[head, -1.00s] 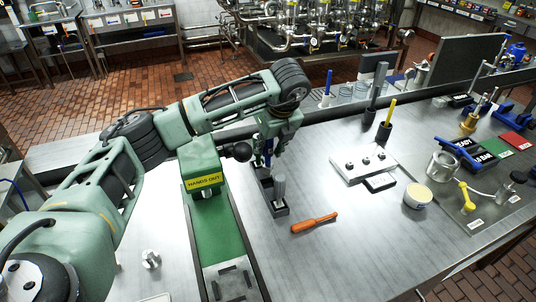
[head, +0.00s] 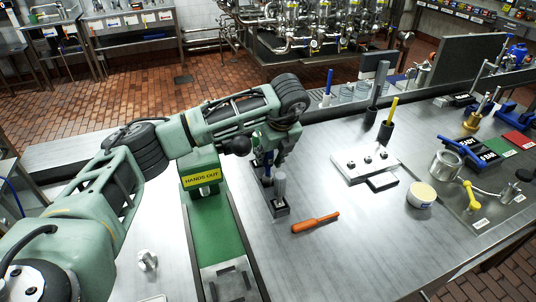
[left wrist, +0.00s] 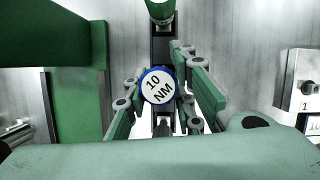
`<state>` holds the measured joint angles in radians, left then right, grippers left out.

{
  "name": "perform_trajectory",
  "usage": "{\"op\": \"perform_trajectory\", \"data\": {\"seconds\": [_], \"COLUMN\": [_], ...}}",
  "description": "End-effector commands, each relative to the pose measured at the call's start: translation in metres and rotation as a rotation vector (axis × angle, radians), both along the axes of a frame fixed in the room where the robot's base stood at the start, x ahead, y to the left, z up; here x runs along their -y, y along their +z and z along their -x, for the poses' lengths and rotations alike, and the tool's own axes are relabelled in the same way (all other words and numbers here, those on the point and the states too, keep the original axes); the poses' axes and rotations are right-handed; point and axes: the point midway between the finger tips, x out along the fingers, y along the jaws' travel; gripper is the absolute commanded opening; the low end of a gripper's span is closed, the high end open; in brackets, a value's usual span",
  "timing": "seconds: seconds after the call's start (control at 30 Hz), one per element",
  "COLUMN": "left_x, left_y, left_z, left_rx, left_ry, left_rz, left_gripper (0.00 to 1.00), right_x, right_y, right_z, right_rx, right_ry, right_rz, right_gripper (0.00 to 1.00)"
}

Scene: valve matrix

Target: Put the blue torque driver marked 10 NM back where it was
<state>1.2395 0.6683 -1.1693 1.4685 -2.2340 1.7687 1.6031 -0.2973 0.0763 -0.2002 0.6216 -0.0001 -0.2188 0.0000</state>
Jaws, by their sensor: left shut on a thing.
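The blue torque driver (head: 268,160) is upright in my left gripper (head: 277,158); only a narrow strip of it shows in the head view. In the left wrist view its round white cap with a blue rim (left wrist: 157,86) reads 10 NM. The fingers of the left gripper (left wrist: 158,95) are shut around it from both sides. My right gripper is not in view.
An orange-handled tool (head: 315,223) lies right of the rack. A green lane with a yellow HANDS OUT sign (head: 202,178) runs to its left. A white plate with knobs (head: 365,162), a yellow tool (head: 389,118) and a cream-lidded tub (head: 421,194) stand farther right.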

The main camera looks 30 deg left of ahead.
Motion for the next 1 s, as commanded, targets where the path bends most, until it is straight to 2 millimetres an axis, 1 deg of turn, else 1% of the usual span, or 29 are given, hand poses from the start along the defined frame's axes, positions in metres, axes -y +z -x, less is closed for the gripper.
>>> {"op": "perform_trajectory", "data": {"seconds": [0.03, 0.23, 0.53, 0.63, 0.77, 0.8, 0.87, 1.0], "left_x": [0.000, 0.000, 0.000, 0.000, 0.000, 0.004, 0.009, 0.020], "left_y": [0.001, 0.001, 0.001, 0.007, 0.021, 0.021, 0.033, 0.065], "left_z": [0.000, 0.000, 0.000, 0.000, 0.000, 0.001, 0.004, 0.011], "left_rx": [0.001, 0.001, 0.001, 0.001, 0.001, 0.006, 0.006, 0.007], "left_ry": [0.000, 0.000, 0.000, 0.000, 0.000, -0.002, -0.003, -0.004], "left_rz": [0.001, 0.001, 0.001, 0.001, 0.000, 0.002, 0.002, 0.001], "left_gripper": [0.24, 0.42, 0.43, 0.43, 0.43, 0.43, 0.43, 0.43], "right_x": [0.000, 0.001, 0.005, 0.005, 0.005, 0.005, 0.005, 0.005], "right_y": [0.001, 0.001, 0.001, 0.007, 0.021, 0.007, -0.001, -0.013], "right_z": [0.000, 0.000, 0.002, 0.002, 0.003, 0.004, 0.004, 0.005], "right_rx": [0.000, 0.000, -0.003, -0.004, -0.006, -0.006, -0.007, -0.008], "right_ry": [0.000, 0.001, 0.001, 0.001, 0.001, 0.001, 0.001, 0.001], "right_rz": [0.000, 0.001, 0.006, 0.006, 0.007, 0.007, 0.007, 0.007], "right_gripper": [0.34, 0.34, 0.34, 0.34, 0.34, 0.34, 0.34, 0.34]}}
